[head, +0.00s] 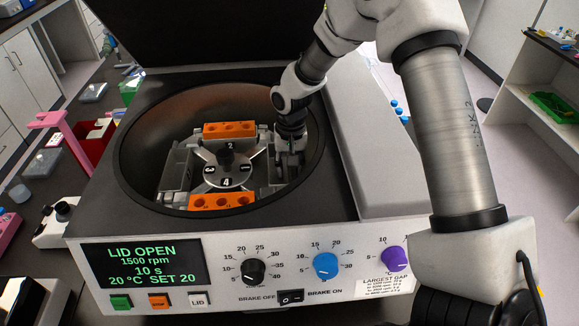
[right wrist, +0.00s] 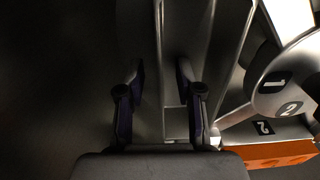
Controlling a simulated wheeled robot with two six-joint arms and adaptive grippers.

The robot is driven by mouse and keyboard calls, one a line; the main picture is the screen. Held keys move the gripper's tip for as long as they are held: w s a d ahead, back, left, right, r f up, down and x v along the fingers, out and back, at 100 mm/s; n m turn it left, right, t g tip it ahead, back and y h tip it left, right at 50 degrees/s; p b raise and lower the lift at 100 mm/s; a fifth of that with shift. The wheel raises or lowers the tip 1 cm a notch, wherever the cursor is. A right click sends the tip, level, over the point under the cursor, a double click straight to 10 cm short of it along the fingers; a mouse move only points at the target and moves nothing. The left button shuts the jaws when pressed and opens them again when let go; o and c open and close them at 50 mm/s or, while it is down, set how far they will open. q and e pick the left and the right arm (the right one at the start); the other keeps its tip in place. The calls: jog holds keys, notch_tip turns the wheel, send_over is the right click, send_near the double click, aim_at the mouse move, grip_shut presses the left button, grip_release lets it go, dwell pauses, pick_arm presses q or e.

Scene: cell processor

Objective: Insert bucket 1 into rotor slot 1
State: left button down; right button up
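The rotor (head: 229,168) sits in the open centrifuge bowl, with number labels on its hub. At its right side, by label 1, a grey bucket (head: 266,172) sits between the rotor arms, partly hidden by my right gripper (head: 290,160). It looks upright; I cannot tell whether it is fully seated. In the right wrist view my right gripper (right wrist: 160,95) points down with its fingers apart. A grey wall of the bucket (right wrist: 172,60) runs between them, with a dark gap beside the left finger. My left gripper is not in view.
Orange buckets (head: 229,130) and (head: 222,201) sit at the rotor's back and front, and a grey bucket (head: 177,167) at its left. The raised lid (head: 200,30) stands behind. The display reads LID OPEN.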

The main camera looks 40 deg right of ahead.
notch_tip(320, 180, up, 12)
dwell(0.3)
jog(key=shift+d, duration=0.1)
